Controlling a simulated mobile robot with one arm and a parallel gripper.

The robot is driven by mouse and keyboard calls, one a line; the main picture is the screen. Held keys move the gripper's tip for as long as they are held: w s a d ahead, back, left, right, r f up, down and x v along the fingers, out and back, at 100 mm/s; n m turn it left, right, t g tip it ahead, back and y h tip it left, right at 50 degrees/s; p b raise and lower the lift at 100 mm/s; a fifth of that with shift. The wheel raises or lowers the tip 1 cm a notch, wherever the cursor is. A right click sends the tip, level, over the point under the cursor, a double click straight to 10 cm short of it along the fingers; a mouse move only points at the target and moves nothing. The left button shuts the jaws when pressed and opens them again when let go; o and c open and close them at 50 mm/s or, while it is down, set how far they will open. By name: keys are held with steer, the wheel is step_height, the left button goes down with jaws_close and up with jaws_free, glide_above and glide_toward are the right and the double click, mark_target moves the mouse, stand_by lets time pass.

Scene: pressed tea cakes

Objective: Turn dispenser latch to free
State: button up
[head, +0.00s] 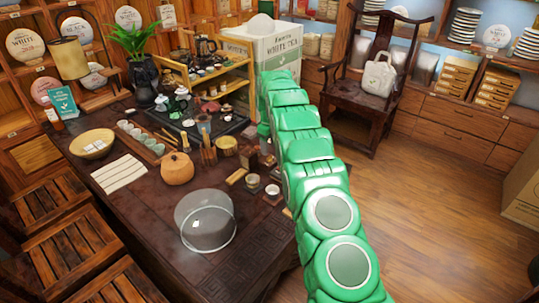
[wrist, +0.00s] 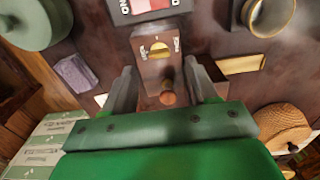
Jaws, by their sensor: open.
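In the wrist view the dispenser (wrist: 142,70) is a brown wooden block lying ahead of my gripper (wrist: 158,72). Its latch (wrist: 159,48) is a small brass-yellow turn knob on the face, with white lettering at both sides too blurred to read. The knob's bar looks roughly crosswise. A round reddish-brown wooden knob (wrist: 167,97) shows below the latch, between my fingers. My gripper is open, its two grey fingers either side of the block's lower part; I see no clear contact. In the head view my green arm hides the gripper, and I cannot make out the latch.
A red-and-white panel (wrist: 150,7) sits just beyond the dispenser. A brass-rimmed cup (wrist: 268,14), a woven brown object (wrist: 283,127) and green-white boxes (wrist: 45,148) lie around. The dark table (head: 140,215) holds a glass dome (head: 207,222) and an orange-brown pot (head: 177,169).

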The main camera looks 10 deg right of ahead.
mark_target(270, 157)
step_height(270, 157, down, 5)
steer(key=shift+r, duration=0.1)
stand_by(0.3)
steer(key=c, duration=1.1)
steer(key=shift+o, duration=0.2)
